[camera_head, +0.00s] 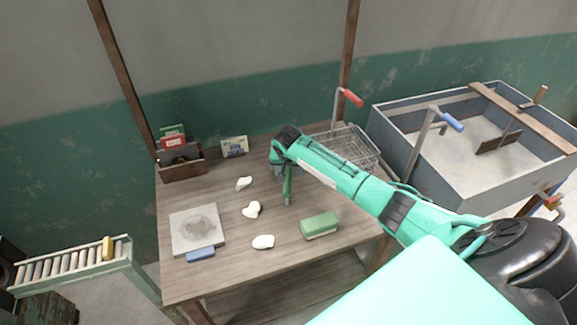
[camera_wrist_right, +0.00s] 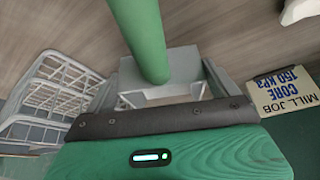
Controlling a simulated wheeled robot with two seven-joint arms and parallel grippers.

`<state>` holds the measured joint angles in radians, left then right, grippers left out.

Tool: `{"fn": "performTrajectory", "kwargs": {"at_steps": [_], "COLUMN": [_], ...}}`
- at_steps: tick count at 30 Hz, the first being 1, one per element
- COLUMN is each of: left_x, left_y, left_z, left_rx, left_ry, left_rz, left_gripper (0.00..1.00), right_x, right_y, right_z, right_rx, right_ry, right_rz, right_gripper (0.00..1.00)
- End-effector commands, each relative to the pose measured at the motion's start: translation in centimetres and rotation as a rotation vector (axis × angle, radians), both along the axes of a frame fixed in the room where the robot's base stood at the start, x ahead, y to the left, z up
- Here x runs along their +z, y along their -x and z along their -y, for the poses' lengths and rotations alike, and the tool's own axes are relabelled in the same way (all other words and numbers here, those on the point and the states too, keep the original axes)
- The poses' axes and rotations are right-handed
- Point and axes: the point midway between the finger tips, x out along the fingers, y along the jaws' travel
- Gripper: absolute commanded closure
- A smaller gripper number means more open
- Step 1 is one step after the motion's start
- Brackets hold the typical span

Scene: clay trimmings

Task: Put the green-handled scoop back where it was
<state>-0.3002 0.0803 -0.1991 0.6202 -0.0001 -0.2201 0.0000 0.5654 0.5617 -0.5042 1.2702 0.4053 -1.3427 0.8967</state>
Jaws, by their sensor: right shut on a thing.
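The green-handled scoop (camera_head: 287,190) is in my right gripper (camera_head: 286,172), above the back middle of the wooden table (camera_head: 290,275). Its green handle hangs down roughly upright below the gripper in the head view. In the right wrist view the green handle (camera_wrist_right: 141,35) runs up from between the fingers of my right gripper (camera_wrist_right: 165,88), which is shut on it. The scoop's metal end cannot be made out clearly, and I cannot tell whether the scoop touches the table. My left gripper is not in view.
White lumps (camera_head: 252,210), a green block (camera_head: 320,225) and a grey slab (camera_head: 196,229) lie nearer. A wooden box (camera_head: 184,170) and lettered card (camera_head: 234,146) stand behind; a large bin (camera_head: 425,172) is right.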

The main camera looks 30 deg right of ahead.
Motion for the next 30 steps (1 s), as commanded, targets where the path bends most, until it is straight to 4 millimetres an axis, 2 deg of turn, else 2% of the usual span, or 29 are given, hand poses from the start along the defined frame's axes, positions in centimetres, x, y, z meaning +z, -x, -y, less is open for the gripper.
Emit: {"fn": "performTrajectory", "kwargs": {"at_steps": [2, 3, 4, 11, 16, 30], "left_x": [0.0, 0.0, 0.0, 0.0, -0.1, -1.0], "left_y": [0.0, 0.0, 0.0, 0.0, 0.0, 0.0], "left_z": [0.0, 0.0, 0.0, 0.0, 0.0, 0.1], "left_rx": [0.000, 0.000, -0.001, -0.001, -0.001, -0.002], "left_ry": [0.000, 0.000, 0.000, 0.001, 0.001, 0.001], "left_rz": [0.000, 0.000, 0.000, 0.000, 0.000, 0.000], "left_gripper": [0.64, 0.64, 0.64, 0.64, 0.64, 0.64], "right_x": [-0.1, -0.1, -0.1, 0.0, 1.1, 9.2], "right_y": [0.0, 0.0, 0.0, 0.0, 0.3, 3.0], "right_z": [0.0, 0.0, 0.0, 0.0, -0.3, -2.3], "right_rx": [0.000, 0.000, 0.000, 0.000, 0.001, 0.001], "right_ry": [-0.001, -0.001, 0.000, 0.000, 0.000, -0.002], "right_rz": [0.001, -0.001, 0.000, 0.000, 0.001, 0.002], "right_gripper": [0.38, 0.05, 0.00, 0.00, 0.00, 0.00]}}
